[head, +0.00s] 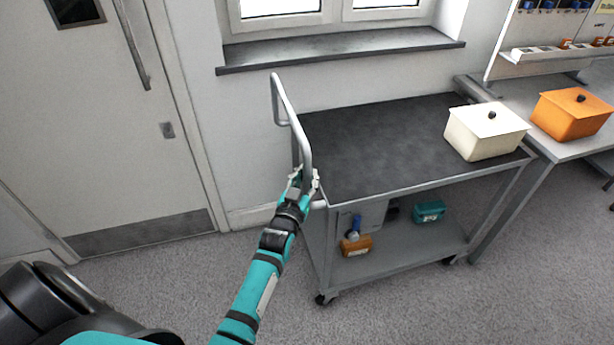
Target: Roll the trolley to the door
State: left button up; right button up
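The trolley (325,185) has a dark top, a grey metal frame, a lower shelf and small castors. It stands on the carpet below the window, its right end close to the workbench. Its tubular handle (292,120) rises at the left end. My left gripper (304,179) is at the near, lower part of the handle, with a fingertip on each side of the bar. I cannot tell whether the fingers press on it. The door (95,135) is at the left, shut, with a long pull handle (138,55). My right gripper is not in view.
A cream lidded box (485,135) sits on the trolley's top right. Small orange (357,246) and teal (429,212) items lie on its lower shelf. The workbench (572,150) bears an orange box (570,115). The carpet (180,275) before the door looks clear.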

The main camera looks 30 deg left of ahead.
pick_arm(q)
grip_shut()
jog(key=shift+f, duration=0.3)
jog(key=shift+a, duration=0.1)
